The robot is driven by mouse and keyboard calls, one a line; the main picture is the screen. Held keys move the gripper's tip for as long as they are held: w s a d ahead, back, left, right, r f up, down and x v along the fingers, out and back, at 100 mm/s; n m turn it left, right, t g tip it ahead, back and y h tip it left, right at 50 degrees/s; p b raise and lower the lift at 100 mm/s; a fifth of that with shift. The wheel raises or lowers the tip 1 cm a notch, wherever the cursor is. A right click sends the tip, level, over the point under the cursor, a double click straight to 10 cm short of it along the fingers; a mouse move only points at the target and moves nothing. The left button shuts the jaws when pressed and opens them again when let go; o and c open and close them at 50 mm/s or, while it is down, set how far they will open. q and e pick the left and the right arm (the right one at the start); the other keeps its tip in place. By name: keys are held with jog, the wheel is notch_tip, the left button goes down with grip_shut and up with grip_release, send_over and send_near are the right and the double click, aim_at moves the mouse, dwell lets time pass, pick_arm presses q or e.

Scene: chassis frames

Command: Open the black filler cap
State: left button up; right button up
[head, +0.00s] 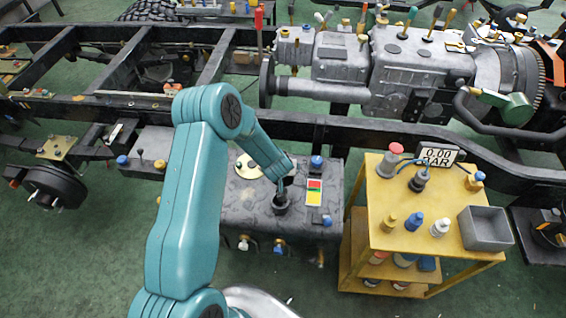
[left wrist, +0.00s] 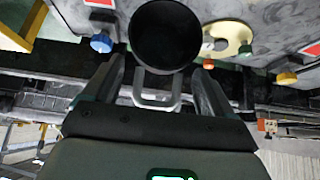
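The black filler cap (head: 281,205) stands on top of the dark grey tank (head: 240,205), right of centre. In the left wrist view the black round cap (left wrist: 165,35) fills the top middle. My left gripper (head: 284,186) is just above the cap in the head view. In the left wrist view its two fingers (left wrist: 160,72) are apart, with the cap at and beyond their tips. I cannot tell whether they touch it. A grey U-shaped loop (left wrist: 157,92) shows between the fingers. My right gripper is not in view.
A blue cap (head: 316,162) and a red-green-yellow label (head: 314,192) are close right of the filler cap. A pale round plate (head: 248,167) is left. A yellow cart (head: 375,225) with bottles and a grey bin (head: 486,228) stands right. A black chassis rail (head: 350,133) runs behind.

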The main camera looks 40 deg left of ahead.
pick_arm(q)
jog(key=shift+w+a+r, duration=0.15)
jog(key=shift+w+r, duration=0.05)
jog(key=shift+s+r, duration=0.1)
jog(key=shift+r, duration=0.2)
jog(key=p+v, duration=0.1)
jog(key=v, duration=1.4)
jog(key=shift+s+d+r, duration=0.15)
jog(key=shift+s+d, duration=0.1)
